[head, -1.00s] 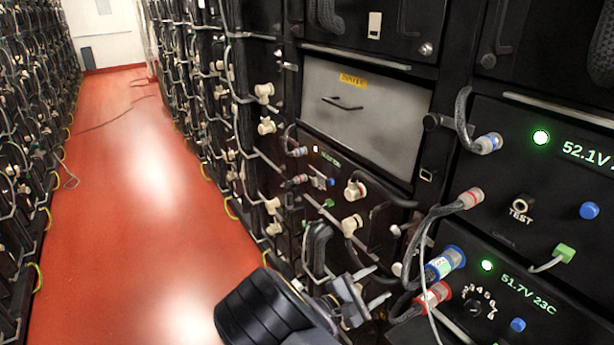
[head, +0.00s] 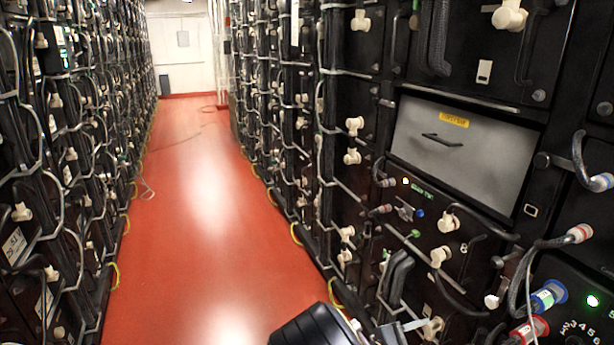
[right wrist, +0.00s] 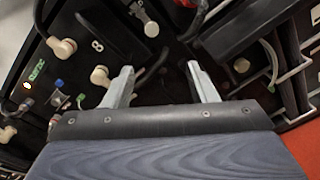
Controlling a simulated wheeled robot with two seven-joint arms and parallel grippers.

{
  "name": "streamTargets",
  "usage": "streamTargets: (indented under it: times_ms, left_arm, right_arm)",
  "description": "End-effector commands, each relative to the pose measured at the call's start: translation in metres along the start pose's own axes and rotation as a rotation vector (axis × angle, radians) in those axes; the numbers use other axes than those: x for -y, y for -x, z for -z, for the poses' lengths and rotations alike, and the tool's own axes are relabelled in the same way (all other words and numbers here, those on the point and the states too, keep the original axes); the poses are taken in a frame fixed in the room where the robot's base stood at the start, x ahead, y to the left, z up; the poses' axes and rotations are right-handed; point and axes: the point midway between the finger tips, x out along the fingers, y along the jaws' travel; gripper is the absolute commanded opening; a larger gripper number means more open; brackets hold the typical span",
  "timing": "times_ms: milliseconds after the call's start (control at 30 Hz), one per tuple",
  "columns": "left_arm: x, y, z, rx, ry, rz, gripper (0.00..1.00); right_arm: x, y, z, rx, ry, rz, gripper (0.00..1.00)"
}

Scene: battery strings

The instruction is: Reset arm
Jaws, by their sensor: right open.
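My right gripper (right wrist: 160,85) is open in the right wrist view, its two grey fingers apart with nothing between them. It faces the black battery rack (right wrist: 125,40), with cream connectors such as one (right wrist: 62,47) near it. In the head view part of my right arm shows at the bottom centre, and the gripper (head: 405,332) is partly cut off by the lower edge, in front of the right-hand rack. I cannot tell from these views whether it touches the rack. My left gripper is not in view.
Battery racks with cables line both sides of a red-floored aisle (head: 205,220). A grey drawer panel (head: 465,150) with a yellow label sits in the right rack. Blue and red cable plugs (head: 548,296) stick out at the lower right.

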Motion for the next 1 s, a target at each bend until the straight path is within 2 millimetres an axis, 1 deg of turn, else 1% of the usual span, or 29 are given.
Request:
streamTargets:
  times_ms: [267,367,500,633,733,800,900,1000]
  left_arm:
    - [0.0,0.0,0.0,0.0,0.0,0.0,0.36]
    - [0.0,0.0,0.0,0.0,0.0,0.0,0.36]
    - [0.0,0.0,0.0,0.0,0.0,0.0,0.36]
    - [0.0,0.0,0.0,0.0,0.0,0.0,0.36]
    - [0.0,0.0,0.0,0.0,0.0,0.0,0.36]
    - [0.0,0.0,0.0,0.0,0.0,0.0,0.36]
    - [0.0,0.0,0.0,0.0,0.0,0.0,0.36]
    - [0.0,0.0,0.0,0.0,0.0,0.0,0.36]
  right_arm:
    - [0.027,-0.01,-0.013,-0.041,-0.055,0.178,0.52]
    - [0.04,-0.013,-0.02,-0.063,-0.087,0.269,0.52]
    - [0.064,-0.015,-0.032,-0.108,-0.148,0.436,0.52]
    - [0.088,-0.01,-0.046,-0.165,-0.229,0.629,0.52]
    - [0.109,0.0,-0.06,-0.231,-0.323,0.821,0.52]
    - [0.122,0.012,-0.073,-0.289,-0.407,0.973,0.52]
    - [0.134,0.032,-0.091,-0.379,-0.539,1.169,0.52]
    - [0.138,0.053,-0.112,-0.473,-0.681,1.335,0.52]
